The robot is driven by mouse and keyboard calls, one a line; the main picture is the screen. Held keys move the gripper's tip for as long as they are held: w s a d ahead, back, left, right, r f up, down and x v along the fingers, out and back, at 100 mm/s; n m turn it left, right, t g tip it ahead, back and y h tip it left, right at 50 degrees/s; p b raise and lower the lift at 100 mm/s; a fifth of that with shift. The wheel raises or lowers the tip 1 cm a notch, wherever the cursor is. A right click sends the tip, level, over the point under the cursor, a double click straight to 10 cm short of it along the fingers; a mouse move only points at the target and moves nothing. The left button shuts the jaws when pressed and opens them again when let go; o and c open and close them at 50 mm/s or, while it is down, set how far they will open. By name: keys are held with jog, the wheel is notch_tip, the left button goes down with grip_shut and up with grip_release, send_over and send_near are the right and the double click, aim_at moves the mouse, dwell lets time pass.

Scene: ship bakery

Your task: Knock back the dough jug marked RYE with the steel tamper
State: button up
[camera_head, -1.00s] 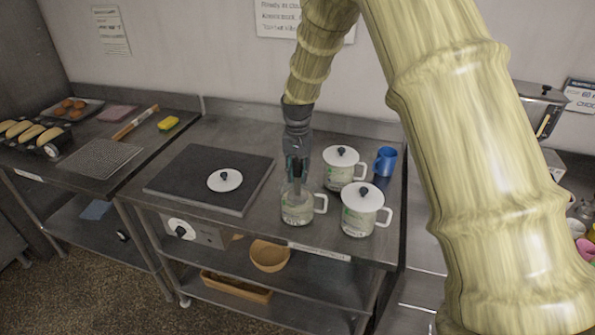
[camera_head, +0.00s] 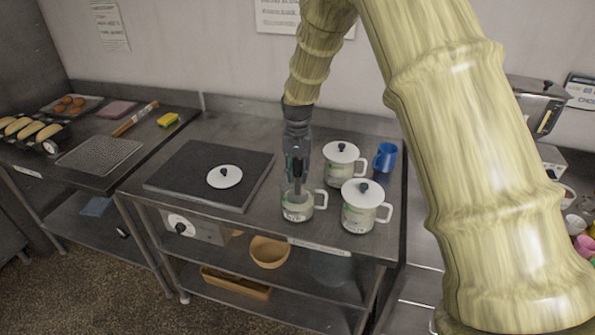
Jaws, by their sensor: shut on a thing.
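My gripper (camera_head: 297,163) points down over the open jug (camera_head: 297,208) at the front of the steel table, whose label seems to end in "YE". It is shut on the steel tamper (camera_head: 297,187), a dark thin shape reaching down into the jug's mouth. How deep the tamper's foot sits is hidden by the jug wall and the gripper. A white lid with a dark knob (camera_head: 224,177) lies on the dark slab to the left. Two lidded jugs stand close on the right, one behind (camera_head: 341,170) and one in front (camera_head: 360,214).
The dark slab (camera_head: 185,179) covers the table's left half. A yellow sponge (camera_head: 168,120), a rolling pin (camera_head: 136,119) and a wire rack (camera_head: 98,156) lie on the left table. The lidded jugs leave little room to the right.

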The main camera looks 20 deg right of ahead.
jog(key=shift+f, duration=0.6)
jog(key=shift+r, duration=0.1)
dwell(0.5)
jog(key=shift+r+p, duration=3.35)
jog(key=shift+r, duration=2.05)
